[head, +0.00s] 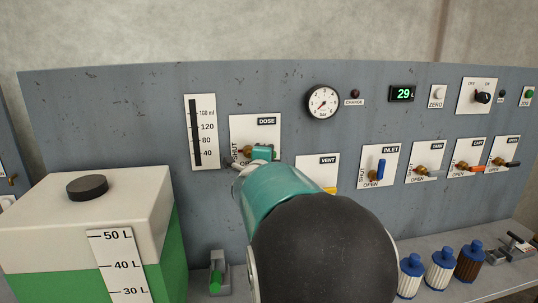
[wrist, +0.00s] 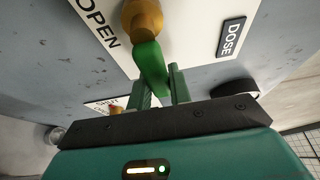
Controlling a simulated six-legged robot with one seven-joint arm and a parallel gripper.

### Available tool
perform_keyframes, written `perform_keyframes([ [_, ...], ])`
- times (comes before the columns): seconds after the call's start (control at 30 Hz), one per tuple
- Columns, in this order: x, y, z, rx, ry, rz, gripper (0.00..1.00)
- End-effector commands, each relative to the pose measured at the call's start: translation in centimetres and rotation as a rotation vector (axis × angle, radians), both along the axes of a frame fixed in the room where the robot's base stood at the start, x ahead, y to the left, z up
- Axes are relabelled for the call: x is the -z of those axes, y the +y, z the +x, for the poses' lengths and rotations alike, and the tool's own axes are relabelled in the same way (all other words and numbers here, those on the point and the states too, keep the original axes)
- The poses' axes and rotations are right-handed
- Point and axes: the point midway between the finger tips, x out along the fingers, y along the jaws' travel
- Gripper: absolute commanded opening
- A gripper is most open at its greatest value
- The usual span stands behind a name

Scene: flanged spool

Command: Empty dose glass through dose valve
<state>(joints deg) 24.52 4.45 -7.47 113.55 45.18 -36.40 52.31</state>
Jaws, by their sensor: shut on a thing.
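The dose valve's white plate (head: 255,127), labelled DOSE, SHUT and OPEN, is on the grey panel left of centre. In the wrist view its brass hub (wrist: 142,18) carries a green lever (wrist: 150,62). My gripper (wrist: 159,80) is shut on the lever's outer end, a finger on each side. The lever points away from the hub toward my gripper, not at the OPEN lettering. In the head view my gripper (head: 262,154) and arm hide much of the valve.
A vent plate (head: 318,165) is partly behind my arm. To its right are the inlet valve (head: 381,168) and other levered valves. A round gauge (head: 322,102) and a display (head: 402,93) reading 29 sit above. A white and green tank (head: 85,215) stands at left; blue-capped filters (head: 440,266) line the shelf.

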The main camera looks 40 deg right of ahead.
Motion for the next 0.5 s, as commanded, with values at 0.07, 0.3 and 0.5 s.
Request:
perform_keyframes([
  [0.07,0.1,0.09,0.03,-0.001,-0.003,0.007,0.0],
  [0.3,0.14,0.08,0.02,-0.001,-0.004,0.007,0.0],
  [0.5,0.11,0.06,0.01,-0.001,-0.003,0.007,0.42],
])
